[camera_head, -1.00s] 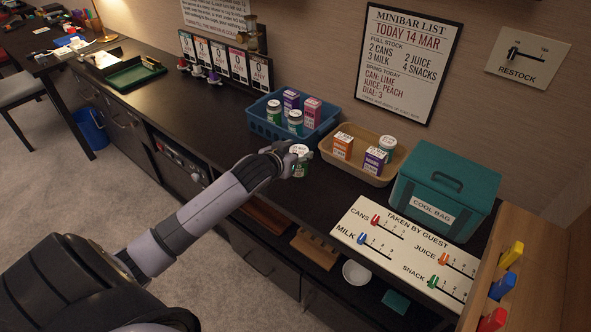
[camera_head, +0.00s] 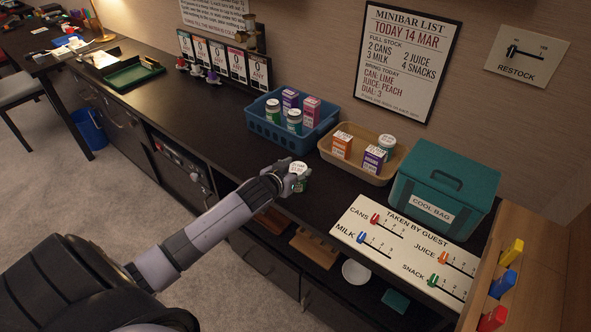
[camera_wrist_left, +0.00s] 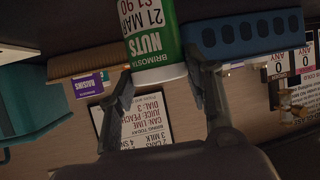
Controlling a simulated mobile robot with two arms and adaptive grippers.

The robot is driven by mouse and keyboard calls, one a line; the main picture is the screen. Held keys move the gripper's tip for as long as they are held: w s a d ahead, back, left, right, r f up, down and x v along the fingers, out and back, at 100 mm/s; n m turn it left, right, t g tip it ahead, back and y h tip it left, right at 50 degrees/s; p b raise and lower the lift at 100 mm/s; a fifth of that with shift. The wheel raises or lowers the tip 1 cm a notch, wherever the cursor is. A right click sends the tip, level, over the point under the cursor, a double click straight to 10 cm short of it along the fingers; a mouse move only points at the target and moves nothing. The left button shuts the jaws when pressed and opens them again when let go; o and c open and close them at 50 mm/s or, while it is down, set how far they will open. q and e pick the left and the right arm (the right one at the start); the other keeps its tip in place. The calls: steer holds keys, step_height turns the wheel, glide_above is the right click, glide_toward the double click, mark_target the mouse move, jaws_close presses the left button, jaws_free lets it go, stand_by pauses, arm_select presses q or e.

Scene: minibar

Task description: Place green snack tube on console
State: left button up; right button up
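The green snack tube (camera_head: 300,184), with a white-lettered NUTS label in the left wrist view (camera_wrist_left: 155,38), is upright over the front part of the dark console (camera_head: 337,209). My left gripper (camera_head: 291,181) has its fingers on either side of the tube and is shut on it. The fingers also show in the left wrist view (camera_wrist_left: 160,72), one at each side of the tube's end. Whether the tube's base touches the console top is hard to tell. My right gripper is not in view.
A blue basket (camera_head: 262,127) with several items and a tan tray (camera_head: 330,155) with a few items stand behind the tube. A teal cool bag (camera_head: 420,190) and a white slider board (camera_head: 390,246) are to the right.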

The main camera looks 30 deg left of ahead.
arm_select(q)
steer(key=o, duration=0.4)
steer(key=shift+r, duration=0.1)
steer(key=v, duration=1.2)
steer(key=s+f+g, duration=0.2)
steer(key=s+f, duration=0.2)
steer(key=f, duration=0.7)
steer(key=s+f+g, duration=0.2)
steer(key=s+f, duration=0.2)
steer(key=f, duration=0.7)
steer(key=s+f+g, duration=0.2)
steer(key=s+f, duration=0.2)
steer(key=f, duration=0.7)
steer(key=s+d+f+m+g, duration=0.1)
steer(key=s+d+f, duration=0.3)
steer(key=s, duration=0.5)
steer(key=s+d+f+m+g+h, duration=0.1)
steer(key=s+d+f+g, duration=0.2)
steer(key=s+f, duration=0.5)
steer(key=s+d+f+m+g, duration=0.1)
steer(key=s+d+f, duration=0.4)
steer(key=s, duration=0.7)
steer(key=shift+s+d+f+m+g+h, duration=0.25)
steer(key=shift+d+f+m+g, duration=0.2)
steer(key=shift+f, duration=0.55)
steer(key=shift+a, duration=0.15)
